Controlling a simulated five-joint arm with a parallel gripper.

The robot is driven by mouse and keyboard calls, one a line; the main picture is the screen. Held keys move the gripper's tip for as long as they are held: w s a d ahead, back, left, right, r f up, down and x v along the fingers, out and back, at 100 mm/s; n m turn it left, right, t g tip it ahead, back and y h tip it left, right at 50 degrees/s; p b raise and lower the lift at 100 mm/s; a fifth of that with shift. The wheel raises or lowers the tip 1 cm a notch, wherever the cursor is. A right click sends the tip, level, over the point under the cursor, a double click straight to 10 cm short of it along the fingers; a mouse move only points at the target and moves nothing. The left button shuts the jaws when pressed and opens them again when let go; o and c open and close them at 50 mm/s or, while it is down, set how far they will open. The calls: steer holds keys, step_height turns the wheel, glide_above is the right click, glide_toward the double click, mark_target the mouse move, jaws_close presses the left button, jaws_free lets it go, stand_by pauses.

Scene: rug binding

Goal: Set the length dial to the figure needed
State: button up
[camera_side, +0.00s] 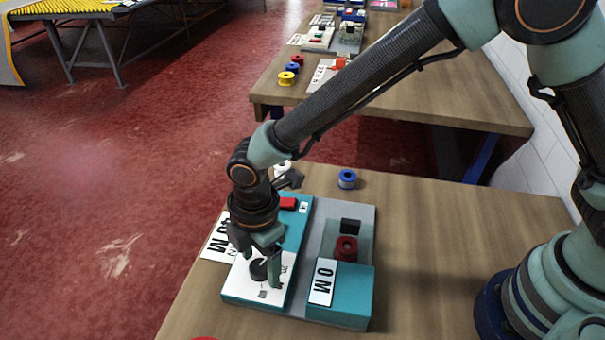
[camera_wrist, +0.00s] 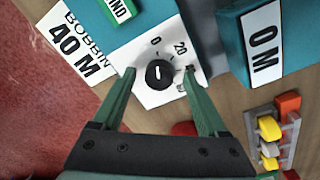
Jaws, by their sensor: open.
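The length dial is a round black knob (camera_wrist: 159,74) on a white plate (camera_wrist: 139,57) marked 0, 20 and further figures partly hidden by a finger. A small pale mark shows on the knob, but I cannot tell which figure it points to. The knob (camera_side: 259,270) also shows in the side view. My gripper (camera_wrist: 159,71) is open, with one green finger on each side of the knob; I cannot tell whether they touch it. In the side view my gripper (camera_side: 263,274) is low over the plate. A card (camera_wrist: 75,45) reads "BOBBIN 40 M".
A sign (camera_wrist: 263,42) reading "0 M" is on a teal box (camera_side: 349,290) beside the dial. A red spool (camera_side: 346,248) sits behind that box. A blue spool (camera_side: 347,179) stands at the bench's back.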

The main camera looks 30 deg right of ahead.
steer(key=shift+f, duration=0.1)
jaws_close()
stand_by(0.3)
steer(key=m, duration=0.4)
steer(key=shift+s+m, duration=0.1)
steer(key=shift+m, duration=0.3)
steer(key=m, duration=0.4)
steer(key=shift+s+a, duration=0.1)
steer(key=m, duration=0.4)
steer(key=shift+m+g+h, duration=0.3)
steer(key=shift+m, duration=0.1)
steer(key=shift+a+m, duration=0.1)
steer(key=shift+m, duration=1.9)
steer(key=shift+f, duration=0.1)
